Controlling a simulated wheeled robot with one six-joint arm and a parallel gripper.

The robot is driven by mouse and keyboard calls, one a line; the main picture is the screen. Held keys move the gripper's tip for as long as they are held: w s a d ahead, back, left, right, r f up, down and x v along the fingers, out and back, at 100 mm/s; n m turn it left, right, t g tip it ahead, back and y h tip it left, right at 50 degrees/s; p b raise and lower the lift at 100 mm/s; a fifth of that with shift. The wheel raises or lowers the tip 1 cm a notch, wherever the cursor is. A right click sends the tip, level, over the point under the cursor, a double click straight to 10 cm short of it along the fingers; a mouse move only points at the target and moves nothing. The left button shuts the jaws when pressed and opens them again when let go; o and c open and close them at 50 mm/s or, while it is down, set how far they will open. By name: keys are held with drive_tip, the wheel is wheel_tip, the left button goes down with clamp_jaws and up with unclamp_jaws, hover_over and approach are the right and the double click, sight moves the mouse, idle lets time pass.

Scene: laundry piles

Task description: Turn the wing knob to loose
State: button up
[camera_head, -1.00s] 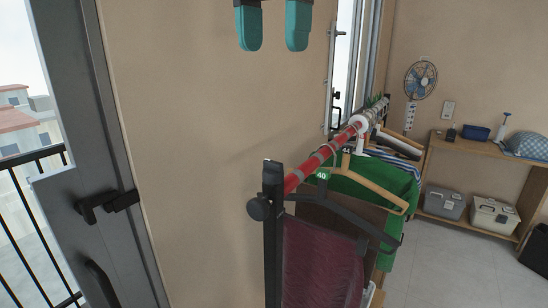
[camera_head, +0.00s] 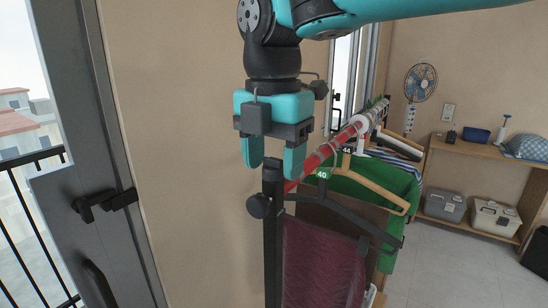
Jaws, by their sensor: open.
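A dark round knob (camera_head: 258,206) sits on the left side of the near black post (camera_head: 273,240) of a clothes rack; its wings cannot be made out at this size. My gripper (camera_head: 273,160) has two teal fingers pointing down and spread apart. It is empty and appears just above the post top in the picture, with the knob below its fingertips. The red rail (camera_head: 330,148) of the rack runs back from the post.
Clothes on hangers, including a green shirt (camera_head: 403,190) and a maroon garment (camera_head: 318,265), hang right of the post. A beige wall (camera_head: 190,130) and a grey door (camera_head: 100,170) with handles stand left. A shelf (camera_head: 465,147) stands at the back right.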

drive_tip(key=shift+f, duration=0.2)
drive_tip(key=shift+c, duration=0.2)
drive_tip(key=c, duration=0.9)
